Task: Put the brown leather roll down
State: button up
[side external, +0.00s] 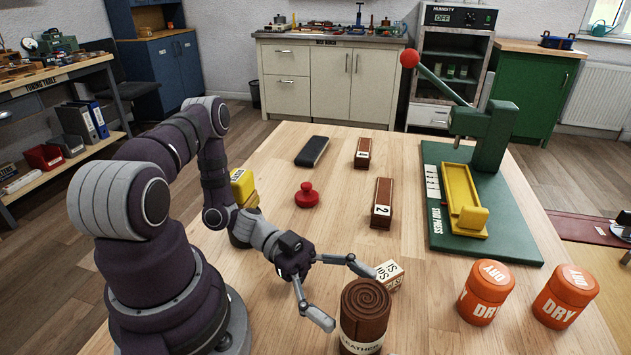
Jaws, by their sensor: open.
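The brown leather roll (365,313) stands upright on the wooden table at the front, its spiral end facing up and a white label low on its side. My gripper (349,296) is open beside the roll, to its left and behind it. One finger reaches right toward the small lettered block, and the other points down to the left of the roll. The fingers look apart from the roll, though I cannot tell the exact gap. The bottom of the roll is cut by the picture's lower edge.
A lettered block (389,274) sits just behind the roll. Two orange jars (485,292) (566,297) stand to the right. A green press (490,150) with a yellow tray is at the back right. Brown blocks (381,203) (362,153), a red knob (307,195) and a black case (312,151) lie farther back.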

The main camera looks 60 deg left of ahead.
aim_at(386, 323)
jog(key=x, duration=0.5)
jog(key=c, duration=1.2)
